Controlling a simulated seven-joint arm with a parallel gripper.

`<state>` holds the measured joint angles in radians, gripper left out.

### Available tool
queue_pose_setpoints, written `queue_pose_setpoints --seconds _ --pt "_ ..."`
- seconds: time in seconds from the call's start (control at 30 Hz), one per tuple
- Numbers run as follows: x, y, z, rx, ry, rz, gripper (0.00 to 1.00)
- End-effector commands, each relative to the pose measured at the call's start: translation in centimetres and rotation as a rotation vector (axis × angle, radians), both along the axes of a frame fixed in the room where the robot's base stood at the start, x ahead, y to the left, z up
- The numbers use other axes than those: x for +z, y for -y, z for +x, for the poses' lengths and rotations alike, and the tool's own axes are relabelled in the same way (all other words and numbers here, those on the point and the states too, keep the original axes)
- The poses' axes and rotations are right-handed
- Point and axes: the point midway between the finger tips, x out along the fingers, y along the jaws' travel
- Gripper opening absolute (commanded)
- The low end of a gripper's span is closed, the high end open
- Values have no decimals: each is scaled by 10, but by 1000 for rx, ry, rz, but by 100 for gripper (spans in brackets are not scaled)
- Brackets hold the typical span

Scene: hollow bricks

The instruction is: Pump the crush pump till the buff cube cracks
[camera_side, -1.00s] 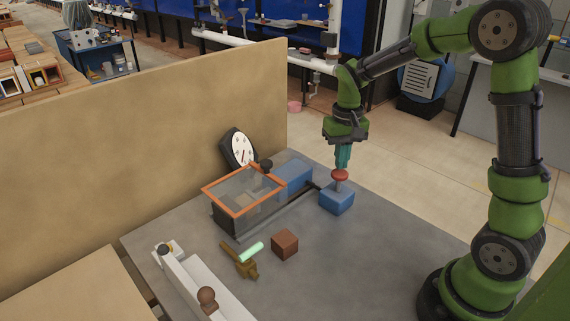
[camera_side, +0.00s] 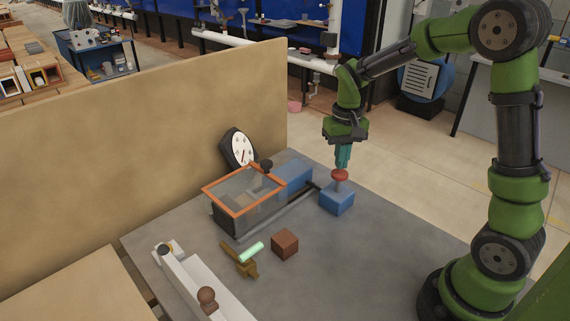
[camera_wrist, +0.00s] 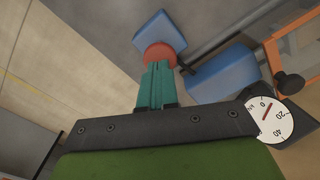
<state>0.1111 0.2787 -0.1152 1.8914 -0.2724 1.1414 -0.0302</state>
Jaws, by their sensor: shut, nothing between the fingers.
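My gripper (camera_side: 342,166) has its teal fingers shut together and pointing down. Its tips are right at the red knob (camera_side: 340,175) of the crush pump; I cannot tell whether they touch. The pump's blue body (camera_side: 337,201) stands on the grey table, joined by a dark line to the press. In the wrist view the finger tips (camera_wrist: 158,66) lie against the red knob (camera_wrist: 159,53) in the picture. The press has an orange-framed, see-through guard (camera_side: 208,191). A buff shape (camera_side: 241,204) shows dimly through it, and I cannot make out any crack. The gauge (camera_wrist: 277,119) has a red needle near its low end.
A white rail (camera_side: 193,279) stands at the front left. A tan panel (camera_side: 120,150) closes the back. The table right of the cube is clear.

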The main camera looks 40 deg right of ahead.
Motion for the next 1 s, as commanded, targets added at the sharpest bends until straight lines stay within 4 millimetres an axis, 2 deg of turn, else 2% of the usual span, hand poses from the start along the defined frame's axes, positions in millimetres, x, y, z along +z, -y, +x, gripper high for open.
queue_pose_setpoints --seconds 0.47,1.0 --pt "-1 0 0 0 0 0 0" --pt "-26 0 0 0 -2 1 0"
